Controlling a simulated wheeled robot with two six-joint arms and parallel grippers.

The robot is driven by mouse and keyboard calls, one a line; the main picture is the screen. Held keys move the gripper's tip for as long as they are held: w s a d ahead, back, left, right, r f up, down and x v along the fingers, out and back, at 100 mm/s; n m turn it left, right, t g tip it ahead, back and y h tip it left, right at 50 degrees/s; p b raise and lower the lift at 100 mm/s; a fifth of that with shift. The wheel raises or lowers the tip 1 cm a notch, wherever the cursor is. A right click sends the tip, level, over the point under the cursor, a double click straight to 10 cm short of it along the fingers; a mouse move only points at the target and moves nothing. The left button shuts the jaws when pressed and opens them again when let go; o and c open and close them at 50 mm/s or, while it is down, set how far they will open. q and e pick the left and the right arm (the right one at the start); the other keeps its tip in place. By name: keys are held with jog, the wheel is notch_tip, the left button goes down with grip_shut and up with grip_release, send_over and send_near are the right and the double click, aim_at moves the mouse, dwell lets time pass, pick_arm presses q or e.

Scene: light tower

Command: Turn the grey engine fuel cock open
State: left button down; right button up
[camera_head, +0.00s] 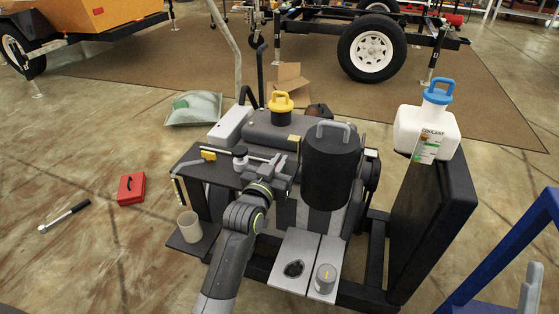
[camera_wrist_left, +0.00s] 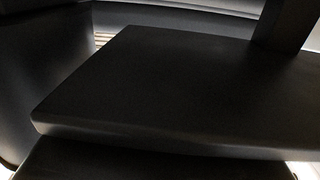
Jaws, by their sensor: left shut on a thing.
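My left arm comes up from the bottom of the head view, and my left gripper (camera_head: 283,165) is at the engine, beside the black cylinder. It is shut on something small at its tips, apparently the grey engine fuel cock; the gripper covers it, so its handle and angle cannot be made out. The engine's grey tank (camera_head: 300,126) with a yellow cap (camera_head: 281,101) stands just behind the gripper. The left wrist view shows only a dark flat plate (camera_wrist_left: 170,85) and dark walls close up; no fingers or cock show there. My right gripper is not in view.
A black cylinder (camera_head: 331,170) stands close right of the gripper. A beige cup (camera_head: 189,226), a panel knob (camera_head: 326,277), a white coolant jug (camera_head: 427,130) and a red box (camera_head: 131,188) are around.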

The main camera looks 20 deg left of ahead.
pick_arm(q)
jog(key=shift+r+n+y+p, duration=0.15)
jog(key=shift+n+y+p, duration=0.2)
jog(key=shift+p, duration=0.35)
jog(key=shift+a+y+p, duration=0.1)
jog(key=shift+y+p, duration=0.25)
jog(key=shift+p, duration=0.25)
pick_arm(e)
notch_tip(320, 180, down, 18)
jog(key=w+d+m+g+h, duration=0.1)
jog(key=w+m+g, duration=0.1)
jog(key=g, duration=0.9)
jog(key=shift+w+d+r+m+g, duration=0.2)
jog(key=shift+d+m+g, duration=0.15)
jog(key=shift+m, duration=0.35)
pick_arm(q)
jog(key=c, duration=1.6)
grip_release()
jog(key=shift+o, duration=0.2)
